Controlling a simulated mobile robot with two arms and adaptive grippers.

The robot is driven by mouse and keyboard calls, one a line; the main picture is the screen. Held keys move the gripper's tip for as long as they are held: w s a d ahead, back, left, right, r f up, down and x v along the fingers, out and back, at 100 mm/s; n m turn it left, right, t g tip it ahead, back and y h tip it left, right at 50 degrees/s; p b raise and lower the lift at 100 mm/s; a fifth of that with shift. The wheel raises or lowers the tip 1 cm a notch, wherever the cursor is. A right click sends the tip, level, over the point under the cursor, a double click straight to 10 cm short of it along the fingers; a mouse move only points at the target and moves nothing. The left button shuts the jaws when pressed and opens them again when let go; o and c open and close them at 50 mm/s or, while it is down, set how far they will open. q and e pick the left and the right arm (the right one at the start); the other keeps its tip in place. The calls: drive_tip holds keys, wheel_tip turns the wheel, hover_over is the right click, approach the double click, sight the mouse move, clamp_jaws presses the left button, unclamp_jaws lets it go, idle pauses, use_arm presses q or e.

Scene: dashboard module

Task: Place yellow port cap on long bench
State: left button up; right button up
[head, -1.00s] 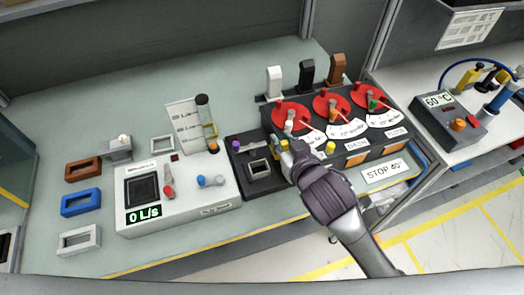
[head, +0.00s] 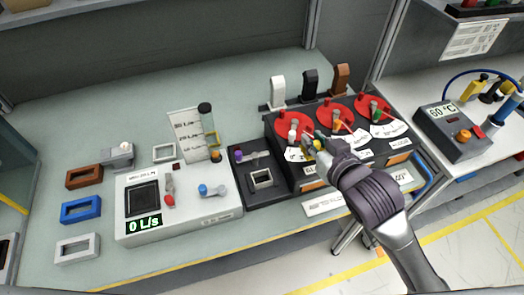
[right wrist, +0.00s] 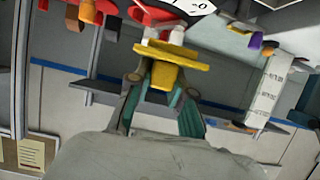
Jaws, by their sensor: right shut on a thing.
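The yellow port cap (right wrist: 172,75) is between the fingers of my right gripper (right wrist: 160,84) in the right wrist view. Its wide rim faces away from the palm. In the head view my right gripper (head: 318,141) is at the dark dashboard module, with yellow (head: 309,143) showing at its fingertips. It is shut on the cap; whether the cap touches the module I cannot tell. The long bench (head: 110,110) has a grey-green top and runs along the left and middle. My left gripper is out of view.
The module has red discs (head: 292,122) with small levers. A white flow meter box (head: 188,190) reading 0 L/s and blue (head: 81,207), brown and white frames stand on the bench. Its back left is clear. A second table with a 60 °C box (head: 450,130) is at right.

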drive_tip(key=shift+s+a, duration=0.1)
drive_tip(key=shift+a, duration=0.1)
drive_tip(key=a+f, duration=0.2)
drive_tip(key=a, duration=0.1)
drive_tip(key=a+f+p, duration=0.1)
drive_tip(key=a+f, duration=0.1)
drive_tip(key=a, duration=0.2)
drive_tip(key=a+f, duration=0.2)
drive_tip(key=a, duration=0.2)
drive_tip(key=shift+a+f, duration=0.2)
drive_tip(key=shift+f, duration=0.2)
wheel_tip(320, 180, down, 4)
drive_tip(key=shift+r+p, duration=0.25)
drive_tip(key=shift+p, duration=0.65)
drive_tip(key=shift+f, duration=0.15)
drive_tip(key=shift+f, duration=0.1)
drive_tip(key=o, duration=0.8)
drive_tip(key=shift+o, duration=0.2)
